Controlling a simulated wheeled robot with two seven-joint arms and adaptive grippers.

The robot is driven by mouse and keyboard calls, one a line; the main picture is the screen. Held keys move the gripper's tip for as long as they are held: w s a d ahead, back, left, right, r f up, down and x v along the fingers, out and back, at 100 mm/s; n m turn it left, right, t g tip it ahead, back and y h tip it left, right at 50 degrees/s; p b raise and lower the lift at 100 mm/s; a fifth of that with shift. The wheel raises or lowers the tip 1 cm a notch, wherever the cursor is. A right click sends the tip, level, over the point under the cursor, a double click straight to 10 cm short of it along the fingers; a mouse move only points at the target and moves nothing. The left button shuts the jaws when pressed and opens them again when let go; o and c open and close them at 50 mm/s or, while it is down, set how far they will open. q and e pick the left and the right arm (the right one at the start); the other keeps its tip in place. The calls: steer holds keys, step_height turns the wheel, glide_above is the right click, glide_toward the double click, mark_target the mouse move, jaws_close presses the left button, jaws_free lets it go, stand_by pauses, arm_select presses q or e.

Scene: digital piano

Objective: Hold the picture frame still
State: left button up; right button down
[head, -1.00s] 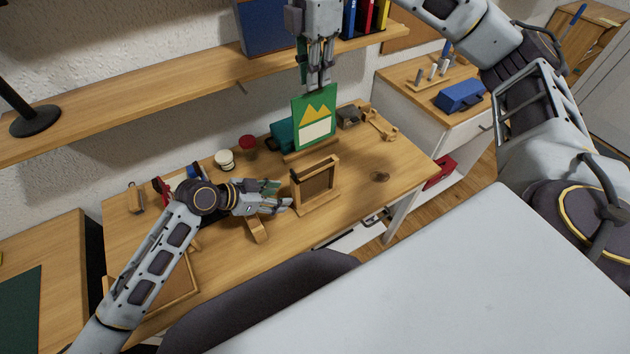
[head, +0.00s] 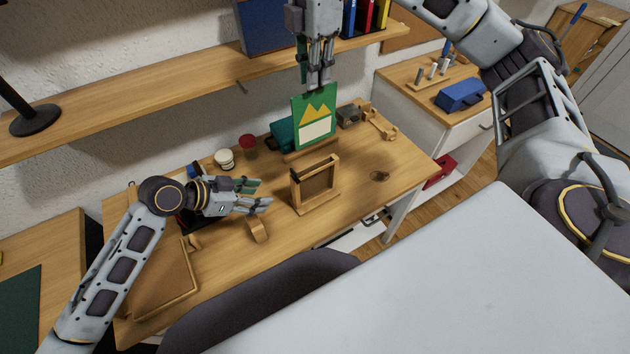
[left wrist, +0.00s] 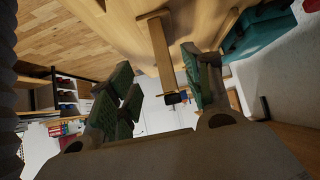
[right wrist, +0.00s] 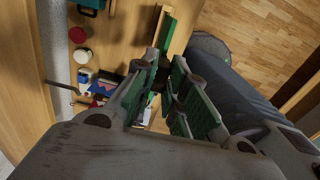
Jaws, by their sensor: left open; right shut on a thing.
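The wooden picture frame (head: 316,184) stands upright on the desk, its top edge and near side showing. My left gripper (head: 264,195) is open and empty to the left of the frame, apart from it. In the left wrist view, a wooden piece that looks like the frame (left wrist: 160,52) shows beyond the open fingers (left wrist: 165,85). My right gripper (head: 318,86) is shut on the top edge of a green picture card (head: 314,118) with a yellow mountain and a pale lower panel. The card hangs upright above and behind the frame. In the right wrist view its edge (right wrist: 168,36) shows at the fingertips.
A wooden block (head: 257,229) lies in front of the left gripper. A white cup (head: 224,159), a red-topped jar (head: 248,142) and a teal object (head: 284,134) stand behind. A shelf (head: 180,92) runs above the desk. The desk right of the frame is mostly clear.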

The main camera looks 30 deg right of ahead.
arm_select(q)
steer(key=shift+v, duration=2.4)
steer(key=shift+s, duration=0.15)
